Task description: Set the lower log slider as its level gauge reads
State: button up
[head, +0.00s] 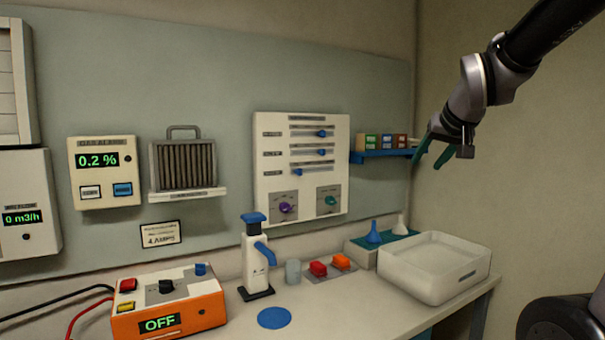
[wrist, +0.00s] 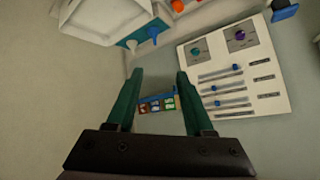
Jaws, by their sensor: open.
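The white log panel (head: 261,200) hangs on the wall at the middle of the head view. It has three horizontal sliders with blue knobs. The lower slider's knob (head: 298,172) sits near the left end of its track; the upper knob (head: 321,133) and middle knob (head: 321,152) sit further right. In the wrist view the panel (wrist: 270,99) appears upside down, with the lower slider's knob (wrist: 235,67) nearest the dials. I cannot make out a level gauge or its reading. My gripper (head: 429,160) is open and empty, right of the panel and apart from it.
A blue shelf (head: 375,156) with small boxes lies between panel and gripper, and shows between my fingers in the wrist view. Below are a white tray (head: 480,268), funnels, a blue-handled device (head: 255,262) and an orange unit reading OFF (head: 210,311). Space before the panel is clear.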

jog(key=w+a+n+t, duration=0.2)
jog(key=w+a, duration=0.2)
jog(key=w, duration=0.6)
jog(key=n+t+y, duration=0.3)
jog(key=n+y, duration=0.4)
jog(key=y, duration=0.2)
send_near(301, 171)
jog(key=x, duration=0.8)
jog(key=shift+w+a, duration=0.1)
jog(key=shift+a, duration=0.15)
grip_shut()
